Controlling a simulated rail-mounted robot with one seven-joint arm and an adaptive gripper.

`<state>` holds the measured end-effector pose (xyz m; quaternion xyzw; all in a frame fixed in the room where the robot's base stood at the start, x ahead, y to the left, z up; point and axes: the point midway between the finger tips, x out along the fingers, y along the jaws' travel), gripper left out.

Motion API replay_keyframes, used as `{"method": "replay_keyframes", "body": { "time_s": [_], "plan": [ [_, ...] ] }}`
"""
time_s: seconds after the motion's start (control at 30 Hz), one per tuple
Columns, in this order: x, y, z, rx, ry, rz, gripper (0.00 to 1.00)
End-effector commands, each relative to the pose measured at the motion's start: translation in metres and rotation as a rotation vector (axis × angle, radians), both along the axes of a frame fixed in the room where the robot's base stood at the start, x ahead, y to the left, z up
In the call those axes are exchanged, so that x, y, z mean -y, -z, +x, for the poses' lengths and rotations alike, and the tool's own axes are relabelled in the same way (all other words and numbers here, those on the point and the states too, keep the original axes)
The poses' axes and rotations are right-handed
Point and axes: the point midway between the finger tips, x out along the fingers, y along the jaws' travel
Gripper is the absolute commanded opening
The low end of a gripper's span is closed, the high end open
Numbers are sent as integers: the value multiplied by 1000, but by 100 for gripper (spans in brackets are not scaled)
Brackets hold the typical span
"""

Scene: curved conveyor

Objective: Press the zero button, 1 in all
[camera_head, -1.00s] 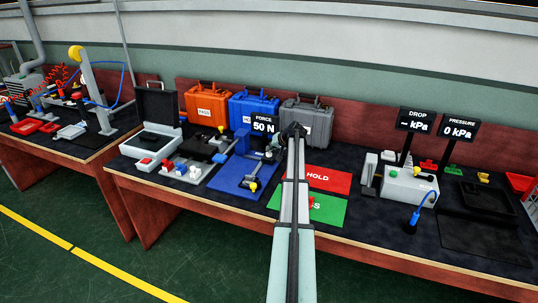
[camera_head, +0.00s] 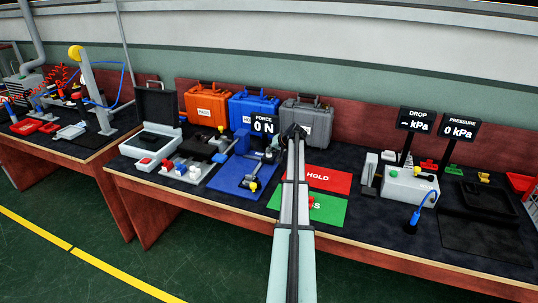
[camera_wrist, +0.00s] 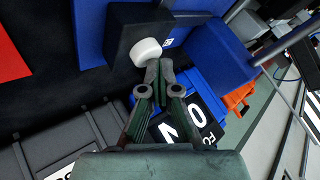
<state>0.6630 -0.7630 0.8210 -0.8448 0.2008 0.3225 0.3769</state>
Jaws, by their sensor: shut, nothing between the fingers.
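In the wrist view a round white button (camera_wrist: 146,51) sits on a dark box, with a small blue-and-white label (camera_wrist: 168,43) beside it; its marking is too small to read. I take it for the zero button. My gripper (camera_wrist: 159,68) is shut and empty, its fingertips right at the button's edge; I cannot tell whether they touch it. The force display (camera_head: 264,125) reads 0 N in the head view, and its face also shows in the wrist view (camera_wrist: 187,128). In the head view my arm reaches to the blue station, and the button cannot be made out there.
A blue base plate (camera_head: 231,180) lies by the display. Orange (camera_head: 208,101), blue (camera_head: 243,103) and grey (camera_head: 318,119) cases stand behind. A red HOLD mat (camera_head: 335,180) and a green mat (camera_head: 329,208) lie to the right. A grey pressure unit (camera_head: 398,186) stands further right.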

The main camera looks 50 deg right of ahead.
Motion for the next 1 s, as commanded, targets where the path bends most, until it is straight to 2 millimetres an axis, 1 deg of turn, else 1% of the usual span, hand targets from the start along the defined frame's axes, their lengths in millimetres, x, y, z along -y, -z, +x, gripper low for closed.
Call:
{"method": "replay_keyframes", "body": {
  "time_s": [0.2, 0.53, 1.0],
  "plan": [
    [0, 4, 0, -1, -1, 1, 0],
    [-1, 3, 0, -1, -1, 1, 0],
    [0, -16, 0, -1, 0, 1, 0]
  ]
}}
